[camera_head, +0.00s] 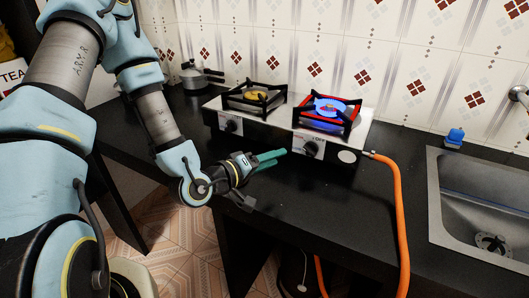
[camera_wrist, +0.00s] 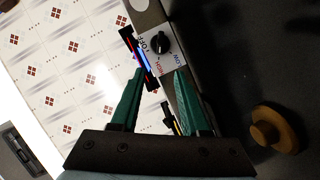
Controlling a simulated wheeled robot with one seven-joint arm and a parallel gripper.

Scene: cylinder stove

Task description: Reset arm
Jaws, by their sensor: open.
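My gripper (camera_head: 270,158) is in front of the two-burner stove, just left of its right knob (camera_head: 313,149). Its green fingers look apart from the knob. In the wrist view my gripper (camera_wrist: 157,72) is open, with nothing between the two fingers. A black knob (camera_wrist: 160,43) shows beyond the fingertips on the stove's front panel. The stove (camera_head: 277,128) stands on the black counter against the wall. Its right burner (camera_head: 331,109) burns with a blue flame under a partly red grate. The left burner (camera_head: 254,96) shows no flame.
A small pot (camera_head: 193,76) stands left of the stove. An orange hose (camera_head: 397,205) runs from the stove's right side down past the counter's front edge. A metal sink (camera_head: 480,205) is at the right, with a blue object (camera_head: 455,137) behind it. The counter (camera_head: 345,205) before the stove is clear.

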